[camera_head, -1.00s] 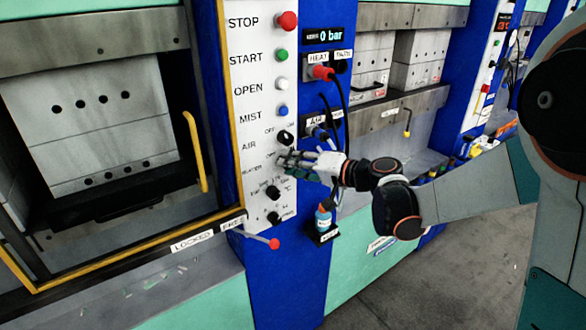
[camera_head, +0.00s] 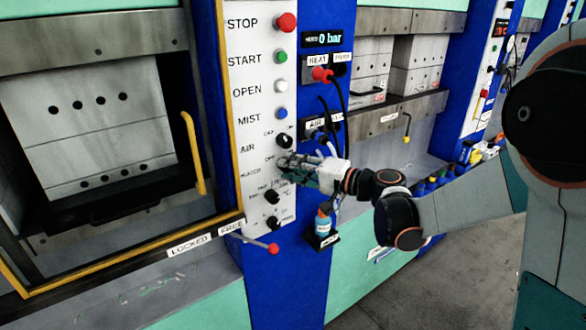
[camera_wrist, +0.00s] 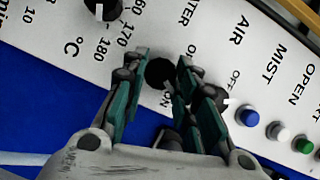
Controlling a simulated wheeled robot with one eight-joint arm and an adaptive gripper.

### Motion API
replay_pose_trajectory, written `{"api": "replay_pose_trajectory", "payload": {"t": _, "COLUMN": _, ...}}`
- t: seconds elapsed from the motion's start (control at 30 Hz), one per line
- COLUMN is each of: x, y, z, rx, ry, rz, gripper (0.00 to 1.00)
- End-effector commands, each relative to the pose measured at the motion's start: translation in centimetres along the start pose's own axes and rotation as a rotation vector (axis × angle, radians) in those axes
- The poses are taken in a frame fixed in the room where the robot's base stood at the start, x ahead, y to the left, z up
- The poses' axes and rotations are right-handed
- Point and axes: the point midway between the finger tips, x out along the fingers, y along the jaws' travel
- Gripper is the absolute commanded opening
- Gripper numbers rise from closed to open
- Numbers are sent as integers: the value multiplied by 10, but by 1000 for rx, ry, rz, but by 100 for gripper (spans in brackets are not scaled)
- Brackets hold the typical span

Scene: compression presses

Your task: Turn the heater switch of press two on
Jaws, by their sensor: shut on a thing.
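The heater switch (camera_wrist: 160,73) is a black round knob on the white control panel (camera_head: 262,110) of the nearer press. In the wrist view it sits between my fingertips, with OFF and ON lettering beside it. My gripper (camera_wrist: 160,66) has teal-padded fingers on either side of the knob and is shut on it. In the head view my gripper (camera_head: 290,166) is at the panel's right side, below the black AIR knob (camera_head: 284,141), and its fingers hide the heater switch. Which way the switch points cannot be made out.
A black temperature knob (camera_wrist: 100,9) is left of my fingers in the wrist view. STOP (camera_head: 286,22), START and other buttons line the panel above. Hoses (camera_head: 338,100) hang close to my wrist. A blue bottle (camera_head: 323,221) and a red-tipped lever (camera_head: 272,249) are below.

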Motion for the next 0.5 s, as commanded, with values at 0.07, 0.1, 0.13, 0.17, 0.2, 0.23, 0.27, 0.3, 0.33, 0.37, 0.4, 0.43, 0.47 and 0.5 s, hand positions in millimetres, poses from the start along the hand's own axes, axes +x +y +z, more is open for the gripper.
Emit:
{"api": "replay_pose_trajectory", "payload": {"t": 0.07, "x": 0, "y": 0, "z": 0, "rx": 0, "ry": 1, "rz": 1, "gripper": 3}}
{"api": "replay_pose_trajectory", "payload": {"t": 0.1, "x": 0, "y": 0, "z": 0, "rx": 0, "ry": 1, "rz": 1, "gripper": 32}}
{"api": "replay_pose_trajectory", "payload": {"t": 0.13, "x": 0, "y": 0, "z": 0, "rx": 0, "ry": 1, "rz": 1, "gripper": 38}}
{"api": "replay_pose_trajectory", "payload": {"t": 0.17, "x": 0, "y": 0, "z": 0, "rx": 0, "ry": 1, "rz": 1, "gripper": 45}}
{"api": "replay_pose_trajectory", "payload": {"t": 0.2, "x": 0, "y": 0, "z": 0, "rx": 0, "ry": 1, "rz": 1, "gripper": 47}}
{"api": "replay_pose_trajectory", "payload": {"t": 0.23, "x": 0, "y": 0, "z": 0, "rx": 0, "ry": 1, "rz": 1, "gripper": 47}}
{"api": "replay_pose_trajectory", "payload": {"t": 0.27, "x": 0, "y": 0, "z": 0, "rx": 0, "ry": 1, "rz": 1, "gripper": 47}}
{"api": "replay_pose_trajectory", "payload": {"t": 0.3, "x": 0, "y": 0, "z": 0, "rx": 0, "ry": 1, "rz": 1, "gripper": 47}}
{"api": "replay_pose_trajectory", "payload": {"t": 0.33, "x": 0, "y": 0, "z": 0, "rx": 0, "ry": 0, "rz": 1, "gripper": 47}}
{"api": "replay_pose_trajectory", "payload": {"t": 0.37, "x": 0, "y": 0, "z": 0, "rx": 0, "ry": 0, "rz": 1, "gripper": 47}}
{"api": "replay_pose_trajectory", "payload": {"t": 0.4, "x": 0, "y": 0, "z": 0, "rx": 0, "ry": 0, "rz": 1, "gripper": 47}}
{"api": "replay_pose_trajectory", "payload": {"t": 0.43, "x": 0, "y": 0, "z": 0, "rx": 0, "ry": 0, "rz": 1, "gripper": 47}}
{"api": "replay_pose_trajectory", "payload": {"t": 0.47, "x": 0, "y": 0, "z": 0, "rx": 0, "ry": 0, "rz": 1, "gripper": 47}}
{"api": "replay_pose_trajectory", "payload": {"t": 0.5, "x": 0, "y": 0, "z": 0, "rx": 0, "ry": 0, "rz": 1, "gripper": 47}}
